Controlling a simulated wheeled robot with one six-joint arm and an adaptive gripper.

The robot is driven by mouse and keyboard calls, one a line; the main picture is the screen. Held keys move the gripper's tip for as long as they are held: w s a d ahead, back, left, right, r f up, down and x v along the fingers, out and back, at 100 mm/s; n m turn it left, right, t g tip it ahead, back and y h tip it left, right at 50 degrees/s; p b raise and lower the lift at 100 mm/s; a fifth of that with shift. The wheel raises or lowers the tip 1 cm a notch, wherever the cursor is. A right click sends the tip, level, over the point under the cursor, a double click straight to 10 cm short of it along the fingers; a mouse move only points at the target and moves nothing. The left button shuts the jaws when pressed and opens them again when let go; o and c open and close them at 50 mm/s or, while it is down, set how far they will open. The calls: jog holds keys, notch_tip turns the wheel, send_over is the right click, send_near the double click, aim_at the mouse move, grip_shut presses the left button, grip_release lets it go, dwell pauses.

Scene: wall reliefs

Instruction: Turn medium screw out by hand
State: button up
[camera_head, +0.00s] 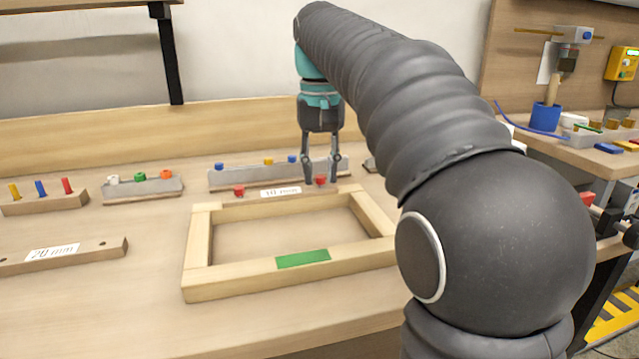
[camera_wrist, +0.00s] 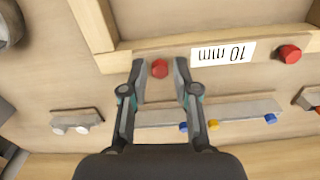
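My gripper (camera_head: 321,181) points straight down over the wooden strip (camera_wrist: 192,42) with the "10 mm" label at the back of a wooden frame. A red screw head (camera_wrist: 160,69) sits between the two fingertips, with a gap on each side. It also shows low between the fingers in the head view (camera_head: 320,181). My gripper is open and holds nothing. A second red screw head (camera_wrist: 289,54) is at the other end of the label; it shows in the head view (camera_head: 239,190) too. The frames do not show which screw counts as medium.
A metal rail (camera_head: 230,178) with blue and yellow heads stands just behind the strip. Another rail (camera_head: 142,190) has white, green and orange heads. A wooden block (camera_head: 45,204) holds yellow, blue and red screws. A "20 mm" strip (camera_head: 95,253) lies at left.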

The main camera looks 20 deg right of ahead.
jog(key=m, duration=1.5)
jog(key=shift+m, duration=0.3)
jog(key=m, duration=0.5)
grip_shut()
jog(key=n, duration=0.4)
jog(key=shift+n, duration=0.7)
